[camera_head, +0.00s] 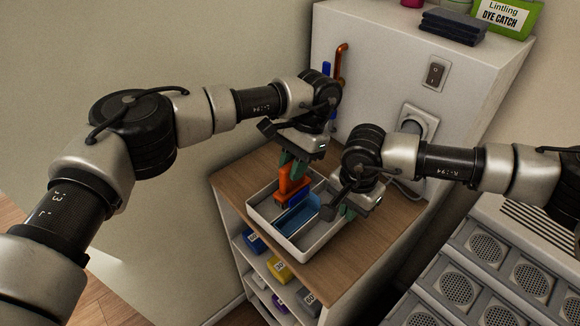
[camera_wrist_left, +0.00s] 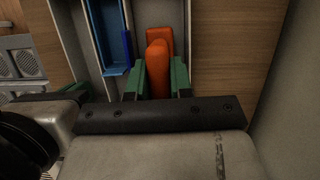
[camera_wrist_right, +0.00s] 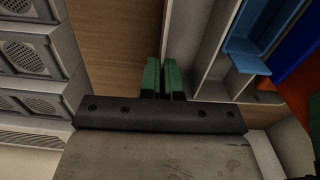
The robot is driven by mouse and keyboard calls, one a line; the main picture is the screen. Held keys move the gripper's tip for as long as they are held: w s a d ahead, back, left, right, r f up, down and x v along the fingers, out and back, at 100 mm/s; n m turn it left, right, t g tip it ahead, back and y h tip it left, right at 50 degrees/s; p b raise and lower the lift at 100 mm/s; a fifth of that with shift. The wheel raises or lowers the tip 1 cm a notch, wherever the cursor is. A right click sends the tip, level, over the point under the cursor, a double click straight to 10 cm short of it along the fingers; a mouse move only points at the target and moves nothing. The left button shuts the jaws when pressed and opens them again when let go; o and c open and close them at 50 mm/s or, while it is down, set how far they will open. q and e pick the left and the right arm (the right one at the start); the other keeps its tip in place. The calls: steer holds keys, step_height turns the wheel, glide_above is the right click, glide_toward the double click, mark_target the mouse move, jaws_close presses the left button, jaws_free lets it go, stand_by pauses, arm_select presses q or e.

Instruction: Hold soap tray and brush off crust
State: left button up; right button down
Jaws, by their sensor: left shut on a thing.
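The white divided soap tray (camera_head: 318,246) sits on the wooden shelf top. My left gripper (camera_head: 292,164) is shut on the upright orange brush (camera_head: 287,186), over the tray's left part. I cannot make out any crust.
A white cabinet (camera_head: 385,60) with a socket stands behind the shelf. Coloured boxes (camera_head: 278,268) lie on lower shelves. Grey vented crates (camera_head: 470,270) stand at right. Bare wood (camera_head: 385,235) lies right of the tray.

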arm_select(q)
steer(key=shift+w+d, duration=0.15)
steer(key=shift+f, duration=0.1)
steer(key=shift+s+a+f, duration=0.1)
steer(key=shift+s+a, duration=0.45)
steer(key=shift+s, duration=0.05)
steer(key=shift+s+a, duration=0.5)
steer(key=shift+s, duration=0.1)
steer(key=shift+a, duration=0.1)
